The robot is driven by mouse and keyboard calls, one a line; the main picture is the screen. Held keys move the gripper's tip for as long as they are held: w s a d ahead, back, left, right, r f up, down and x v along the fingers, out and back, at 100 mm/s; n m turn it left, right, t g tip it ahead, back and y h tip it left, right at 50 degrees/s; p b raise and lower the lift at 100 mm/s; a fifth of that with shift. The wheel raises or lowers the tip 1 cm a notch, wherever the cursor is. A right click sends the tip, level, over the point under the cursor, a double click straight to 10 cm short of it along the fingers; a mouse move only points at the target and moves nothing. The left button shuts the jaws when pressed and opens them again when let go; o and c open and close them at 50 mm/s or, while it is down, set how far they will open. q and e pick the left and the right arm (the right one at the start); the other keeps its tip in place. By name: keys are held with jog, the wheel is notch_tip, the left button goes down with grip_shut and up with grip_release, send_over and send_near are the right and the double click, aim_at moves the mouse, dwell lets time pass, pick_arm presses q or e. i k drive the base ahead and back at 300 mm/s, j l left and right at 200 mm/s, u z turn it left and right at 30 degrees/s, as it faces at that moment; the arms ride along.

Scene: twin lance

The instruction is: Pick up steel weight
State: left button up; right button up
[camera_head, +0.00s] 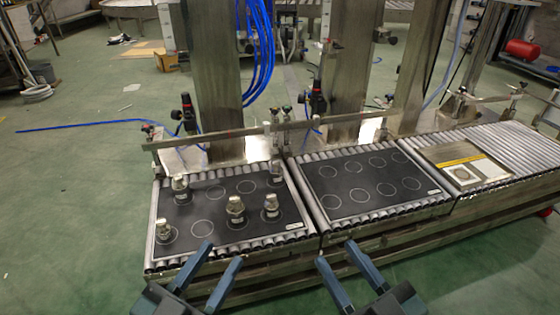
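Several steel weights with knobbed tops stand on the left black mat (212,237). One is at the mat's back left (180,189), one at its front left corner (164,231), one near the middle (235,210) and one to the right (270,207). My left gripper (222,262) is open and empty, with its fingers apart in front of the mat's front edge. My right gripper (337,260) is open and empty, in front of the roller frame near the gap between the two mats.
A second black mat (365,187) with white circles is bare, on the middle conveyor. A printed board (465,165) lies on rollers at right. A metal rail (290,127) and steel columns (217,80) stand behind the mats. Green floor is open at left.

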aim_at(164, 231)
jog(key=i+l+u, duration=0.3)
jog(key=l, duration=0.3)
jog(key=i+l+u, duration=0.25)
jog(key=u, duration=0.35)
jog(key=i+l+u, duration=0.1)
jog(key=u, duration=0.35)
jog(key=l+u, duration=0.1)
jog(key=u, duration=0.3)
